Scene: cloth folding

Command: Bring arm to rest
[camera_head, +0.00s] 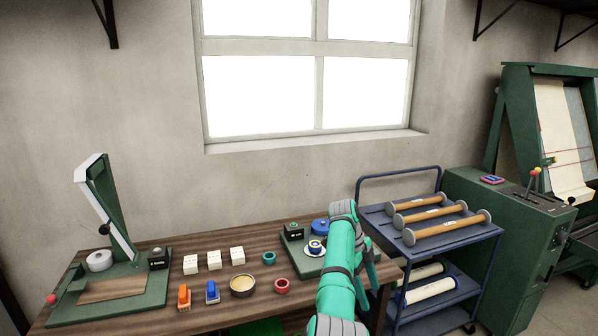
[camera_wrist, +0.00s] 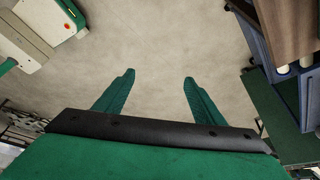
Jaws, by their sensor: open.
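My gripper (camera_wrist: 158,78) shows in the wrist view with its two green fingers spread apart and nothing between them. Beyond the fingers is bare pale floor. In the head view my green arm rises in front of the right end of the wooden table, and the gripper itself is mostly hidden behind the arm.
The wooden table (camera_head: 214,263) holds a green press stand (camera_head: 120,215), several white blocks, small orange and blue items, and bowls (camera_head: 243,286). A blue cart (camera_head: 477,232) with rollers stands right of my arm. A green machine (camera_head: 510,225) stands beyond it.

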